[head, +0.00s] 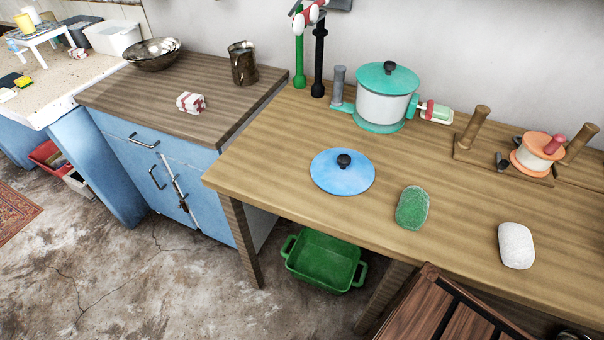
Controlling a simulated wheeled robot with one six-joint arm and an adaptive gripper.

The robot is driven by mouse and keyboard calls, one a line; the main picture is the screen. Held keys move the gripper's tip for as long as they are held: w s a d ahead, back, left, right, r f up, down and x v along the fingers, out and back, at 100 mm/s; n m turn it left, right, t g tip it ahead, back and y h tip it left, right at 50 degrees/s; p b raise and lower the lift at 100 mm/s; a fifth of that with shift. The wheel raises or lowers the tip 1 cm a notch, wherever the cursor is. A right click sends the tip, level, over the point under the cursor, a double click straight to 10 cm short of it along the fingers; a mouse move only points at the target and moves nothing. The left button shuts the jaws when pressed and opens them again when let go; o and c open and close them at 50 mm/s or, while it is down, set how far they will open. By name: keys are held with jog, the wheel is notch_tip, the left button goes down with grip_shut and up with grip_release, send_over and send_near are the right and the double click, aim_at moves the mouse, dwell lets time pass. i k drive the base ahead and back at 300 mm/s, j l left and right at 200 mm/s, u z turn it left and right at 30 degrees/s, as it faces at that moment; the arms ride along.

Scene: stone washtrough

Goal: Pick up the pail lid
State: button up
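A round blue lid (328,178) with a black knob lies flat on the wooden table, left of the table's middle. It looks like the pail lid, and nothing covers it. A white pot (382,107) stands behind it and wears a teal lid (379,75) with a black knob. I see no pail that clearly matches the blue lid. My gripper is not in the head view.
A green sponge-like block (412,208) and a white block (516,246) lie right of the blue lid. Green (299,62) and black (319,60) posts stand at the back. A green tub (324,260) sits below the table. Table space around the lid is clear.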

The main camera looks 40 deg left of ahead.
aim_at(337, 171)
jog(key=u, duration=1.5)
jog(key=z, duration=1.95)
jog(key=k+j+u, duration=0.35)
jog(key=j+u, duration=0.2)
jog(key=k+j+u, duration=0.25)
jog(key=j, duration=0.2)
jog(key=j+u, duration=0.25)
jog(key=j, duration=0.1)
